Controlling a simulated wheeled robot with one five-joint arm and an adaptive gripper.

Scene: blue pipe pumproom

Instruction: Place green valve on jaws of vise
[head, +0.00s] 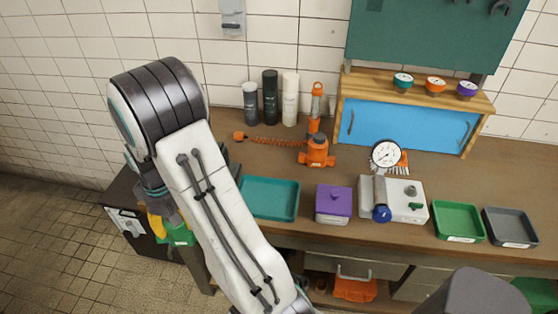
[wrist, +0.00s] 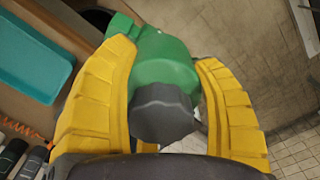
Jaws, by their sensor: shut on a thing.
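The green valve (wrist: 165,70) has a green body and a dark grey knob that faces the wrist camera. My gripper (wrist: 165,58) is shut on it, with one yellow finger on each side. In the head view, the green valve (head: 180,236) shows beside my arm at the bench's left end, below yellow finger parts of my gripper (head: 163,226). My arm hides part of both. I cannot make out a vise or its jaws in either view.
The brown workbench (head: 225,118) holds a teal tray (head: 270,216), which also shows in the wrist view (wrist: 30,60). Rightward stand a purple-lidded box (head: 333,204), a white gauge unit (head: 408,190), a green tray (head: 459,238) and a grey tray (head: 511,240). Bottles and an orange tool stand behind.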

